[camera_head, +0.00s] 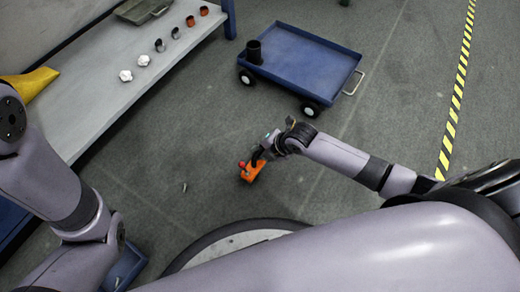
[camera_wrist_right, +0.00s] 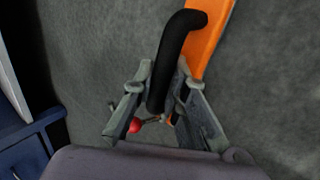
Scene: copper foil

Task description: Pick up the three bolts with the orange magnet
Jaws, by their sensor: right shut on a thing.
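The orange magnet (camera_head: 253,173) is a flat orange bar with a black curved handle, low over the floor in the head view; I cannot tell whether it touches the floor. My right gripper (camera_head: 264,150) is shut on its handle. In the right wrist view, the handle (camera_wrist_right: 175,50) lies between the fingers of my right gripper (camera_wrist_right: 165,90), with the orange bar (camera_wrist_right: 207,40) beyond. A small pale bolt (camera_head: 185,186) lies on the floor left of the magnet. I cannot make out other bolts. My left arm shows, but its gripper does not.
A blue cart (camera_head: 310,65) with a black cup (camera_head: 254,52) stands behind the magnet. A grey bench (camera_head: 95,105) at the left holds several small parts and a tray (camera_head: 143,10). A yellow-black floor line (camera_head: 456,100) runs at the right.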

